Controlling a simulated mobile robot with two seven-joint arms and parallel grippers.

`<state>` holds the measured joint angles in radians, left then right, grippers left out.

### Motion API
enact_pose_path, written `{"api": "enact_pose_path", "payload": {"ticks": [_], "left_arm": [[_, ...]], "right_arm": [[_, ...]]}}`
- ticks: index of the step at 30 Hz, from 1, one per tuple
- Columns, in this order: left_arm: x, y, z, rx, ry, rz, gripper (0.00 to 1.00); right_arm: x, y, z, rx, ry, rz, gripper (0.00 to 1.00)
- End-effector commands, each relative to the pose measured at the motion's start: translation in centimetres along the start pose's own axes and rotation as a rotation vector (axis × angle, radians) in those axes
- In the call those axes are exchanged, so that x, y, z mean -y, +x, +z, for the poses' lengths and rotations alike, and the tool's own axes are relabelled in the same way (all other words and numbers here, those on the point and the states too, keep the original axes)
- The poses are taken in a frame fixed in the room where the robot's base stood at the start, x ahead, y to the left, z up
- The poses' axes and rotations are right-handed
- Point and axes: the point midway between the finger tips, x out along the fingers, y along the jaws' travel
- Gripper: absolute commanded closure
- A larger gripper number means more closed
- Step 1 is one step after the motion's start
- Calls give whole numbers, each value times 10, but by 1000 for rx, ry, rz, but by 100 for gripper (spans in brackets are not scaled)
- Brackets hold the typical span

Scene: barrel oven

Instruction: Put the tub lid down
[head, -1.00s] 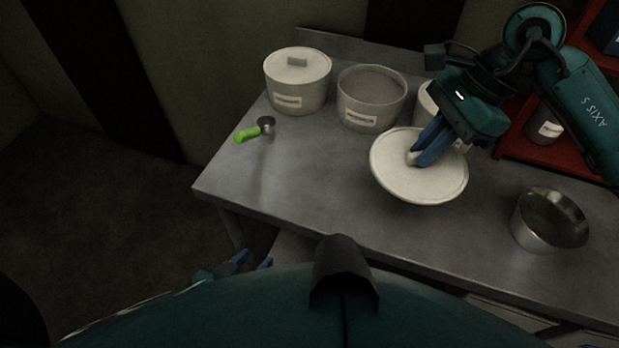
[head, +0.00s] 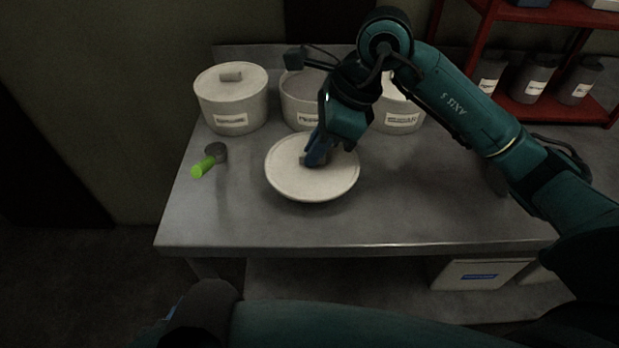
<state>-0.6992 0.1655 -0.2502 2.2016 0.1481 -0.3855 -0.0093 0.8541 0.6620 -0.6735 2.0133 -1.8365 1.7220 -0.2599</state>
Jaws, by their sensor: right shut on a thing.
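The tub lid (head: 290,183) is a round, pale disc with a small block handle. My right gripper (head: 314,160) is shut on the handle, and the lid is roughly level over the table's front-middle part. I cannot tell whether its underside touches the steel table (head: 400,215). An open pale tub (head: 300,100) stands behind the lid, partly hidden by my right gripper. A small blue bit of my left gripper (head: 171,311) shows at the bottom left; its jaws cannot be made out.
A lidded tub (head: 231,105) stands at the back left, and another tub (head: 400,117) is behind my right arm. A scoop with a green handle (head: 203,167) lies left of the lid. A red shelf (head: 530,112) with grey jars stands at the right. The table's front strip is clear.

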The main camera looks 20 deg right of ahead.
Motion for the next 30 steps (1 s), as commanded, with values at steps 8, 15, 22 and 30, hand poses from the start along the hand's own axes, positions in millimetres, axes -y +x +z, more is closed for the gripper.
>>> {"api": "enact_pose_path", "payload": {"ticks": [8,15,22,30], "left_arm": [[0,0,0,-4,2,0,64],[0,0,-1,-8,3,-1,64],[1,0,-2,-10,4,-3,64],[2,-1,-4,-25,7,-6,64]], "right_arm": [[0,27,-12,-1,-1,1,100],[0,56,-25,-1,0,2,100],[0,57,-26,0,-3,-1,100],[0,59,-27,0,-3,0,79]]}}
